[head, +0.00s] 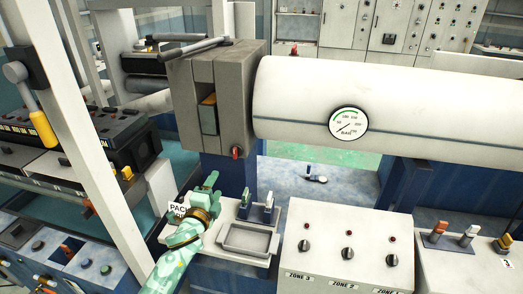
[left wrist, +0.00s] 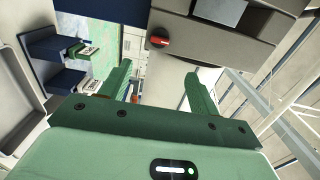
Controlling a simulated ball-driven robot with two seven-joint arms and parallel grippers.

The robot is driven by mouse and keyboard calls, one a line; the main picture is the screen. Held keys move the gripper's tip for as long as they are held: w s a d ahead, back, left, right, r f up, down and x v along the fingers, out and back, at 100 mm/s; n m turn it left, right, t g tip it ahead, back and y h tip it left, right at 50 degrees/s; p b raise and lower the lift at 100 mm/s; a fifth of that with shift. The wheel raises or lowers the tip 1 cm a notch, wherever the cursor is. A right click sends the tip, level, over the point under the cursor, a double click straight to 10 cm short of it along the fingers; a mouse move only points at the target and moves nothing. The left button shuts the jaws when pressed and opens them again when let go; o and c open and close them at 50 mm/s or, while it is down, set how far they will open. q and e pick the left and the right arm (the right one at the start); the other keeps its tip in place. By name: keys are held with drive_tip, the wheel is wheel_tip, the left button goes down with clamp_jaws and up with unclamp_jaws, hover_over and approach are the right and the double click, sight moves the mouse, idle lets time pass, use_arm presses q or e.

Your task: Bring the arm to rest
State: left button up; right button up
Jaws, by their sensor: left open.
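My left arm (head: 178,262) comes in from the bottom left in the head view. Its green left gripper (head: 212,183) is above the white bench, below the grey die block (head: 185,95). In the left wrist view the gripper (left wrist: 157,72) has its two fingers spread apart with nothing between them. The red-handled knob (head: 236,152) on the die block is just beyond the fingers; the knob also shows in the left wrist view (left wrist: 160,42). My right gripper is in neither view.
A grey tray (head: 232,252) and small upright holders stand right of the gripper. A PACK sign (head: 179,208) is by the wrist. The zone control box (head: 345,225) is to the right. The white barrel with a gauge (head: 348,123) runs above. A slanted white post (head: 75,130) stands left.

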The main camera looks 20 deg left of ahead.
use_arm(q)
drive_tip(key=s+d+f+n+g, duration=0.1)
drive_tip(key=s+d+n+g, duration=0.25)
drive_tip(key=s, duration=0.55)
drive_tip(key=s+d+f+n+g, duration=0.15)
drive_tip(key=s+g, duration=0.25)
drive_tip(key=s, duration=0.5)
drive_tip(key=s+d+f+n+g, duration=0.1)
drive_tip(key=s+d+n+g, duration=0.25)
drive_tip(key=s, duration=0.55)
drive_tip(key=s+d+f+g+h, duration=0.1)
drive_tip(key=s+d+f, duration=0.15)
drive_tip(key=f, duration=0.95)
drive_tip(key=s+d+f+g+h, duration=0.1)
drive_tip(key=s+d+f+g, duration=0.15)
drive_tip(key=f, duration=1.05)
drive_tip(key=s+f+n+g+h, duration=0.1)
drive_tip(key=s+f, duration=0.7)
drive_tip(key=s, duration=0.2)
drive_tip(key=s+f+n+g, duration=0.1)
drive_tip(key=s+f+n, duration=0.1)
drive_tip(key=s+f, duration=0.6)
drive_tip(key=s, duration=0.2)
drive_tip(key=shift+s+a+h, duration=0.15)
drive_tip(key=shift+s+h, duration=0.15)
drive_tip(key=shift+h, duration=0.1)
